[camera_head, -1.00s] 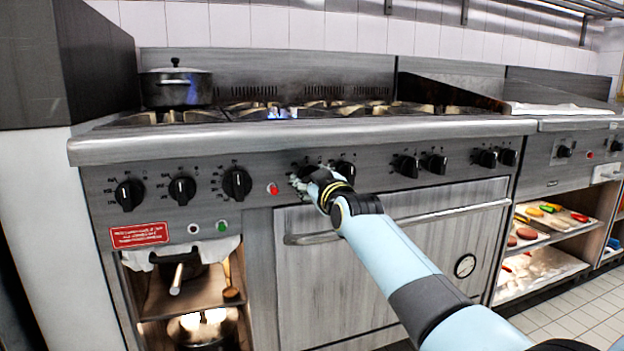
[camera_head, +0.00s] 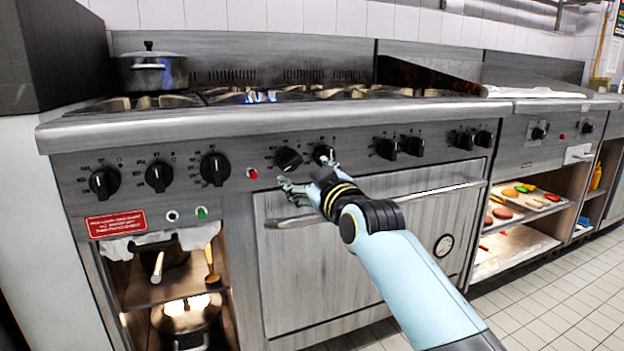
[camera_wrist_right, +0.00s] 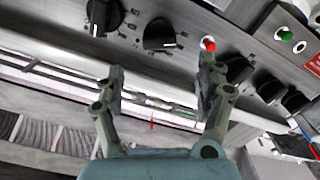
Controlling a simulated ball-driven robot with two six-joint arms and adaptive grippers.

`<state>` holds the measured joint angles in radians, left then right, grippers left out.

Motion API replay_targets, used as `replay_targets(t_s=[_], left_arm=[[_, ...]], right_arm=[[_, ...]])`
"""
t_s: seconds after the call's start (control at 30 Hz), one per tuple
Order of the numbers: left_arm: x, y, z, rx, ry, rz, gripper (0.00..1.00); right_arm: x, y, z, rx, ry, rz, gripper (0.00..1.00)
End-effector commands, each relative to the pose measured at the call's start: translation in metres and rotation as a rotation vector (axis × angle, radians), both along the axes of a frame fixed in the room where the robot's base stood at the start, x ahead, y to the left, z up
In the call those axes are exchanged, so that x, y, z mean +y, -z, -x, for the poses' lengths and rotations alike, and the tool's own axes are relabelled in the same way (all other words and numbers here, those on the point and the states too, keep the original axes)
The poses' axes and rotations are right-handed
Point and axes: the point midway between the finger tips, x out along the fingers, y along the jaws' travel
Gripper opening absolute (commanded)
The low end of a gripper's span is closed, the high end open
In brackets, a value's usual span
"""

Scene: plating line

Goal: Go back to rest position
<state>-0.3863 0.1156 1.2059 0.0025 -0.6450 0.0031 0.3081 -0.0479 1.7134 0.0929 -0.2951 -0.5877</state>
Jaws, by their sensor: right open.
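My right gripper (camera_head: 308,178) is open and empty in front of the stove's control panel, just below two black knobs. In the right wrist view its two fingers (camera_wrist_right: 160,82) stand apart with nothing between them. The nearest knob (camera_head: 288,159) is turned at a slant and stands clear of the fingers; it also shows in the right wrist view (camera_wrist_right: 159,34). A blue flame (camera_head: 256,97) burns on the stove top. My left gripper is not in view.
The oven door handle (camera_head: 440,192) runs just below my right gripper. A lidded pot (camera_head: 152,72) stands at the back left of the stove. Open shelves with food trays (camera_head: 520,212) are on the right. The tiled floor (camera_head: 560,290) at lower right is free.

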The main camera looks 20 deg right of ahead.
Motion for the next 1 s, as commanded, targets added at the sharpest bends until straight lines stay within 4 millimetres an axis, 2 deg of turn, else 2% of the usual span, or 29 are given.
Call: replay_targets(t_s=[0.1,0.2,0.67,0.77,0.87,0.97,1.0], left_arm=[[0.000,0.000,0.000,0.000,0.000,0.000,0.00],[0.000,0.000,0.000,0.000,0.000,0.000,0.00],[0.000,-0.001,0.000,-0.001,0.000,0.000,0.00],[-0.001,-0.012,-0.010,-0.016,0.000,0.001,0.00],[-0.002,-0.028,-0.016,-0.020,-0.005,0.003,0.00],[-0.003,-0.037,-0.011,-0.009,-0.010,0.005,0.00],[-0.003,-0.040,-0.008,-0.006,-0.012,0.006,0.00]], right_arm=[[0.000,0.001,0.015,0.000,0.000,0.000,0.72],[-0.001,0.000,0.020,-0.001,0.000,0.000,0.72],[-0.001,0.000,0.022,0.001,0.000,0.000,0.72],[-0.002,0.003,0.031,0.025,0.000,0.004,0.72],[-0.006,0.040,0.051,0.126,-0.001,0.019,0.72],[-0.011,0.107,0.081,0.282,-0.002,0.034,0.72],[-0.013,0.136,0.097,0.351,-0.001,0.034,0.72]])
